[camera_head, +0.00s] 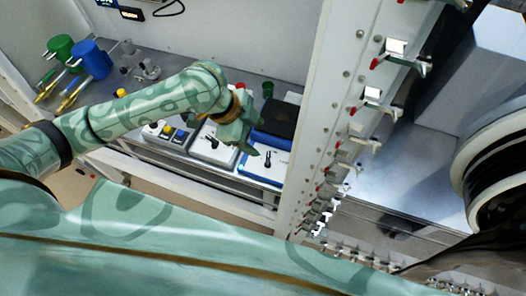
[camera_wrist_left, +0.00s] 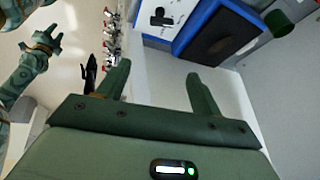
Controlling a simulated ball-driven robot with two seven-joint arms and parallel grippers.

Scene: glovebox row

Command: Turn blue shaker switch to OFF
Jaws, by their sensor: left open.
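The blue shaker (camera_head: 262,172) stands on the bench with its black top at the back and a white front panel. A black switch (camera_head: 267,158) stands up on that panel; I cannot read its setting. In the left wrist view the blue shaker (camera_wrist_left: 195,30) is at the top, with the black switch (camera_wrist_left: 160,18) on its pale panel. My left gripper (camera_head: 246,146) is open and empty beside the switch, just left of it. In the left wrist view its two fingers (camera_wrist_left: 156,88) are apart, with the shaker beyond them. A green gripper-like part, likely my right gripper (camera_wrist_left: 46,44), shows at the left edge.
A white device with a black switch (camera_head: 212,148) and another with a yellow button (camera_head: 168,130) stand left of the shaker. A perforated white post (camera_head: 328,110) with red-tipped fittings rises close on the right. Blue and green tools (camera_head: 88,60) lie back left.

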